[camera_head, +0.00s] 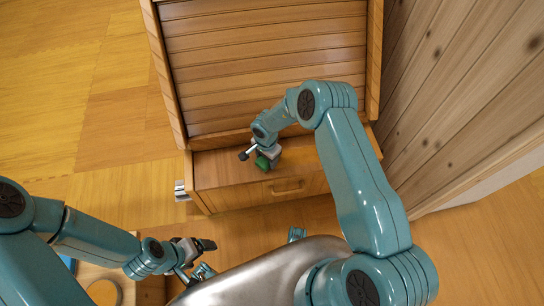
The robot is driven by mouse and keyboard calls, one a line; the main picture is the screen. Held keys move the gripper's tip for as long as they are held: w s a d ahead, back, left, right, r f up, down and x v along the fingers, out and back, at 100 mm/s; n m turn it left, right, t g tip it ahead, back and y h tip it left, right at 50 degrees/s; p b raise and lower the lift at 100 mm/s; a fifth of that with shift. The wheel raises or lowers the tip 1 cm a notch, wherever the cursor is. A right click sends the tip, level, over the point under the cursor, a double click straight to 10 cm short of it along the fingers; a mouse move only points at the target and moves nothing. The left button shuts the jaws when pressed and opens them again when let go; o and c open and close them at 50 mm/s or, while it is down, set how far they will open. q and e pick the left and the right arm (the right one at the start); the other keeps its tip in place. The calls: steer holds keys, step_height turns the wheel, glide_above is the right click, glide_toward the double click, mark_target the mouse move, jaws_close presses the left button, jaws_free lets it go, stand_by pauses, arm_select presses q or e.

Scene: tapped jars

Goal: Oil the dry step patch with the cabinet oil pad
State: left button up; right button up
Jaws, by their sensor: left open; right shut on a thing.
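A wooden cabinet (230,172) with a slatted front stands ahead, with a drawer and handle at its lower part. My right gripper (262,160) is over the cabinet's front ledge, shut on a small green block that looks like the oil pad (263,163). The pad is at or just above the ledge; I cannot tell whether it touches. My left gripper (208,245) is open and empty, low in front of the cabinet's left side. I cannot make out a dry step patch for sure.
A plank wall (460,90) rises close on the right. A small pale stacked thing (181,190) is at the cabinet's left side. A light wooden surface with a round tan thing (104,292) is at the bottom left. The wood floor (70,110) at left is clear.

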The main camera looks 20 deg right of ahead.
stand_by(0.3)
step_height(320, 180, up, 7)
steer(key=p, duration=0.6)
steer(key=shift+r, duration=0.1)
